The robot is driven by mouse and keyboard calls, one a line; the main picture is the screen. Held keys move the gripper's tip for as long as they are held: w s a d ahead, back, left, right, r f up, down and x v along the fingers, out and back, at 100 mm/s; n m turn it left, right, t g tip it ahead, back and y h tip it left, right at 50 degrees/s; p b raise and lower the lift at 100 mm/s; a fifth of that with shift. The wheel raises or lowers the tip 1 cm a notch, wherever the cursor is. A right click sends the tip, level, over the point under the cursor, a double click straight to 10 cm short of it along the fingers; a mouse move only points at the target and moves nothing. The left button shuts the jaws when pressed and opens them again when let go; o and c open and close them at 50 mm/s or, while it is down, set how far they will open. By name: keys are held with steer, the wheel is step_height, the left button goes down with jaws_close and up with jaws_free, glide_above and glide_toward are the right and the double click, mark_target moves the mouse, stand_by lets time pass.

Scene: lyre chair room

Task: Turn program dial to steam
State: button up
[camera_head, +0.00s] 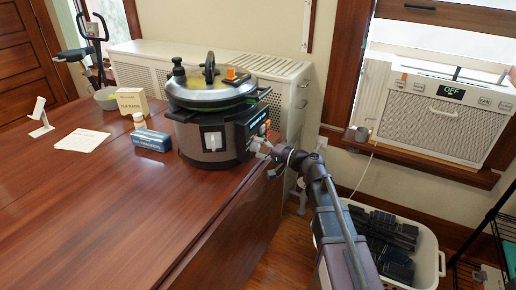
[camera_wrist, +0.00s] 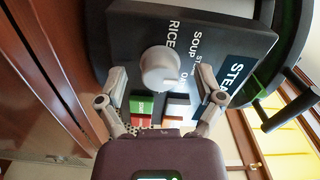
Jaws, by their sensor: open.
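The pressure cooker (camera_head: 205,140) stands upright on the wooden table, its control panel facing right in the head view. In the wrist view the panel (camera_wrist: 122,32) fills the upper middle. Its round light-grey program dial (camera_wrist: 160,68) has the labels RICE and SOUP beside it, with others partly hidden. My gripper (camera_wrist: 163,78) is open, one finger on each side of the dial, with visible gaps. In the head view my gripper (camera_head: 262,152) is at the panel, and the dial is hard to make out.
Green, red and other buttons (camera_wrist: 141,106) sit below the dial, between my fingers. A blue box (camera_head: 152,140), a small bottle and a tea box (camera_head: 132,101) stand left of the cooker. A white basket (camera_head: 428,240) of dark items is on the floor. The near tabletop is clear.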

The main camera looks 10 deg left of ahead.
steer(key=v, duration=1.1)
steer(key=shift+d, duration=0.35)
steer(key=shift+s, duration=0.2)
steer(key=s+d+f+n+g+h, duration=0.1)
steer(key=s+d+f+h, duration=0.3)
steer(key=f, duration=0.3)
steer(key=s+d+f+n+g+h, duration=0.1)
steer(key=s+d+f+g+h, duration=0.15)
steer(key=d+f+h, duration=0.35)
steer(key=s+d+f+m+g+h, duration=0.1)
steer(key=s+d+f+h, duration=0.1)
steer(key=s+d+h, duration=0.3)
steer(key=s+d+f+h, duration=0.2)
steer(key=d+f, duration=0.1)
steer(key=d, duration=0.5)
step_height(320, 180, up, 25)
steer(key=p, duration=2.5)
steer(key=shift+a+f, duration=0.15)
steer(key=shift+a, duration=0.05)
steer(key=shift+w, duration=0.1)
